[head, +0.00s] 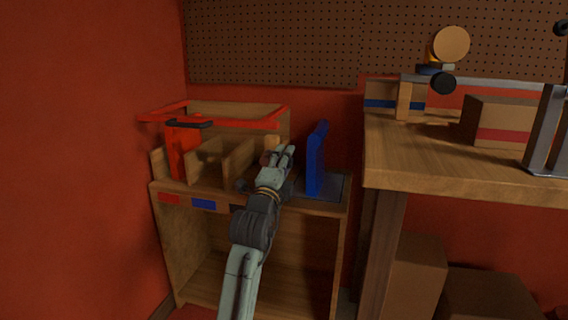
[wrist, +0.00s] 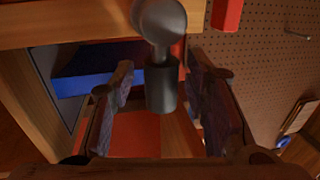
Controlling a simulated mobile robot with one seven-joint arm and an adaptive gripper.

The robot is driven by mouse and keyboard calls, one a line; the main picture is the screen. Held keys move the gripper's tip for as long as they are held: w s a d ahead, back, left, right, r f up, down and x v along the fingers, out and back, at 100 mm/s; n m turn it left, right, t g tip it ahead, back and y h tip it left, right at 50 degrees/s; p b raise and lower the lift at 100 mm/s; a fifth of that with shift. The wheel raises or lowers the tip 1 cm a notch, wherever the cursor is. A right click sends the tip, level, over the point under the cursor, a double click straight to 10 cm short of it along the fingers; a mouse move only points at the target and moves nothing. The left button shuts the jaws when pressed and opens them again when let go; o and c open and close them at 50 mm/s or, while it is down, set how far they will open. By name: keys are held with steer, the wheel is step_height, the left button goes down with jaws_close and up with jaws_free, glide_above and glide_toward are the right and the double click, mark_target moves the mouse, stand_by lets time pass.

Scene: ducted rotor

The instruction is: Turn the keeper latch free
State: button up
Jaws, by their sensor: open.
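My gripper (head: 284,154) is over the top of the low wooden cabinet, left of the upright blue plate (head: 317,160). In the wrist view its two dark fingers (wrist: 162,92) are open, one on each side of a grey part (wrist: 161,85) with a rounded head and a darker cylindrical end. This part may be the keeper latch; I cannot tell for certain. Gaps show between it and both fingers, so it does not look gripped. In the head view my gripper and arm hide this spot. A small dark knob (head: 241,185) shows just left of my wrist.
A workbench (head: 450,170) with a cardboard box (head: 498,121) is at the right. A pegboard (head: 290,45) covers the wall behind.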

steer(key=shift+s, duration=0.1)
steer(key=v, duration=0.7)
steer(key=shift+s+a+f, duration=0.1)
steer(key=shift+s, duration=0.05)
